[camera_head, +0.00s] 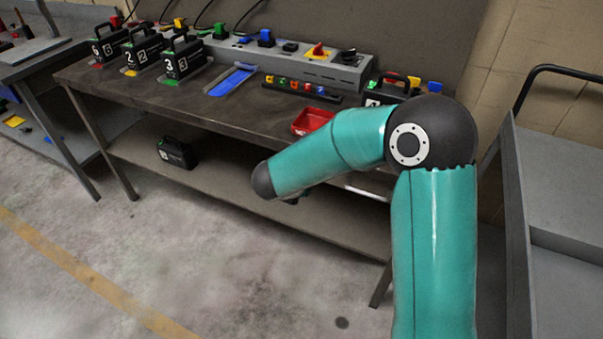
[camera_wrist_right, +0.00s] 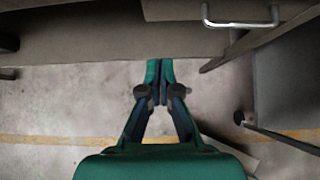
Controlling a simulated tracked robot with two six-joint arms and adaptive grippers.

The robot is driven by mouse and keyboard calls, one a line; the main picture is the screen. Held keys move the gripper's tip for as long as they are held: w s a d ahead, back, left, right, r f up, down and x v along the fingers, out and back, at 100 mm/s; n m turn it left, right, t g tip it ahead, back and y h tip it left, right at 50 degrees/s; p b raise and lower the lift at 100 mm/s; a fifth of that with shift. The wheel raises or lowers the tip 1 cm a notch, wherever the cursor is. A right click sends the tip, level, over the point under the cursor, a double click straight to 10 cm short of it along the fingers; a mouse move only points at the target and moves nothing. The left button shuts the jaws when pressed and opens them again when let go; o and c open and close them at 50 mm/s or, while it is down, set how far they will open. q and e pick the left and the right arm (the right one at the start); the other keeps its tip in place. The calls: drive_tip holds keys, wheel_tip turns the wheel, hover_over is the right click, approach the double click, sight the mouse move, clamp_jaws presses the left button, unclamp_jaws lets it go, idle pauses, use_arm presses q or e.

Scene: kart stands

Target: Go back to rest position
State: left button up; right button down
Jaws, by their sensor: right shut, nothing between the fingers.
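My right arm (camera_head: 437,240) rises from the lower right of the head view and bends left at the elbow in front of the workbench. Its gripper is hidden in the head view, behind or below the forearm's end. In the right wrist view my right gripper (camera_wrist_right: 159,68) has its two fingers together, with nothing between them. It hangs over the floor in front of the bench edge. My left arm and gripper are not in either view.
The workbench (camera_head: 110,83) carries black numbered cases (camera_head: 182,58), a grey socket panel (camera_head: 300,68) and a red tray (camera_head: 311,121). Another black case (camera_head: 177,153) lies on the lower shelf (camera_head: 230,186). A grey cart (camera_head: 560,170) stands close at right. The floor (camera_head: 150,240) at left is clear.

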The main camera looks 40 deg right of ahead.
drive_tip(key=s+a+f+m+g+y+p, duration=0.1)
drive_tip(key=s+a+f+m+y+p, duration=0.1)
drive_tip(key=s+a+f+m+y, duration=0.4)
drive_tip(key=s+a+f+m+g+y+p, duration=0.2)
drive_tip(key=s+a+f+m+y, duration=0.4)
drive_tip(key=s+a+f+m, duration=0.8)
drive_tip(key=shift+a+f+m+g+p, duration=0.35)
drive_tip(key=shift+a+m+p, duration=0.25)
drive_tip(key=shift+a+m, duration=1.9)
drive_tip(key=shift+d, duration=0.25)
